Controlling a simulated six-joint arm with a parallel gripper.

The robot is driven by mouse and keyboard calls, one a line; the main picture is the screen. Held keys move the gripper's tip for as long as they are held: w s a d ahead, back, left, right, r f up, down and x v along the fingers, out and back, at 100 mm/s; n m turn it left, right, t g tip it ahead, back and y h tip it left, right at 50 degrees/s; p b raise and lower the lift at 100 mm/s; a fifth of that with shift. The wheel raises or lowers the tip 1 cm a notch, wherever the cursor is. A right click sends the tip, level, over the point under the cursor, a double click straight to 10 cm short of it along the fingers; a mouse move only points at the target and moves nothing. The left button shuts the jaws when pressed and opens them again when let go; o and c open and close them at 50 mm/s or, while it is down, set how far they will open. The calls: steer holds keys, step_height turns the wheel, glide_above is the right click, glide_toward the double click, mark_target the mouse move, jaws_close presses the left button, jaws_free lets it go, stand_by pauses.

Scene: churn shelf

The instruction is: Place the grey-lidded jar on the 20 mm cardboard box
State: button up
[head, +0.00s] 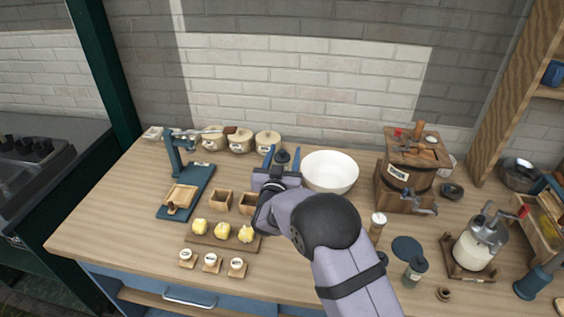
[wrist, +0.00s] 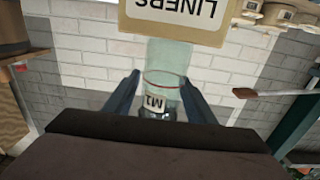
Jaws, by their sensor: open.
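In the wrist view, a clear greenish jar (wrist: 165,62) with a red line, a small label and a dark grey lid end is between my fingers. This view is upside down. The jar's base meets the edge of a pale cardboard box (wrist: 205,32) marked "LINERS", so it appears to stand on it. My gripper (wrist: 162,92) is open, with one finger on each side of the jar and gaps visible. In the head view, my gripper (head: 282,160) is near the table's back, with the dark lid (head: 282,156) between the blue fingers. My arm hides the box there.
A white bowl (head: 330,171) stands close to the right of my gripper. Lidded crocks (head: 267,141) and a blue stand (head: 187,190) are left. A wooden churn (head: 405,170) and a grey bottle (head: 414,271) are right. Yellow pieces on a board (head: 222,233) lie in front.

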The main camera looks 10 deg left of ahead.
steer(key=s+b, duration=0.3)
steer(key=s, duration=0.9)
stand_by(0.4)
